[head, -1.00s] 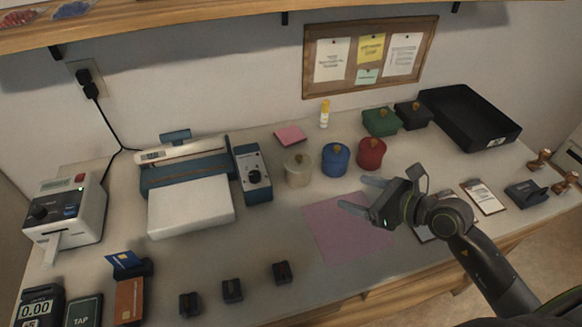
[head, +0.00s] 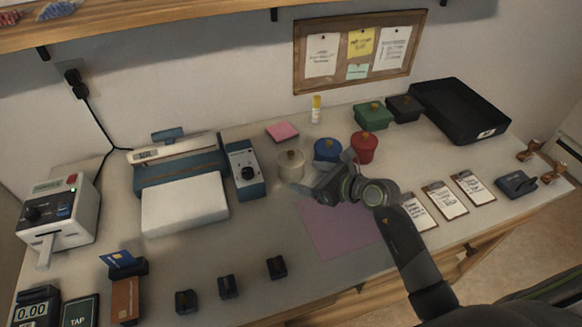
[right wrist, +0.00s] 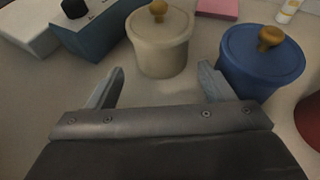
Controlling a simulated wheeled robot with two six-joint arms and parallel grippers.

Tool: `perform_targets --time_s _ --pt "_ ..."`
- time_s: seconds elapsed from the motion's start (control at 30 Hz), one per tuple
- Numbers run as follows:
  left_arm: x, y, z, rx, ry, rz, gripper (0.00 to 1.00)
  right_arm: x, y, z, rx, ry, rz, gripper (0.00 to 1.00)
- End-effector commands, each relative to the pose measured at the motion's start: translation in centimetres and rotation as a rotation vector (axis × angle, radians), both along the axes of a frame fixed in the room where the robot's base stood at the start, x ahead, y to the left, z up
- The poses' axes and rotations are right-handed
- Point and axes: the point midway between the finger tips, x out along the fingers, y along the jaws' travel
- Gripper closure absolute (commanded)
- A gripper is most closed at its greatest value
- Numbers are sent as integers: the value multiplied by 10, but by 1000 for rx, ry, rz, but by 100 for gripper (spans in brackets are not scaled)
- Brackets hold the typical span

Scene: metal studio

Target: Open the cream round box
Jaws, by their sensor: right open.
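The cream round box (head: 290,166) stands upright on the table with its lid on and a small golden knob on top. It also shows in the right wrist view (right wrist: 162,50), just beyond and between my fingertips. My right gripper (head: 312,181) is in front of the box and a little to its right in the head view. In the right wrist view, my right gripper (right wrist: 162,78) is open, with nothing between its fingers. Its right finger is close to the blue round box (right wrist: 262,65). My left gripper is not in view.
The blue round box (head: 326,149) and red round box (head: 364,148) stand to the right. A teal device with a dial (head: 245,172) stands close on the left. A pink sticky pad (head: 282,132) lies behind. A pink mat (head: 340,232) lies in front.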

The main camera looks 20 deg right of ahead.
Motion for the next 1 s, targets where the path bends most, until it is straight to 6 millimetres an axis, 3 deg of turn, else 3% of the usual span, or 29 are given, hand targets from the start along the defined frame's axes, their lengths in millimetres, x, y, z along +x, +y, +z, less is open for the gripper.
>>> perform_targets --time_s 0.3,0.63,0.9,1.0 --pt "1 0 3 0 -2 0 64 32 18 -16 2 0 -1 25" --pt "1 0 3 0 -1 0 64 37 21 -19 0 0 -1 25" --pt "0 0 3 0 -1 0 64 36 21 -19 0 0 -1 58" --pt "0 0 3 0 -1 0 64 36 21 -18 0 -1 -1 58"
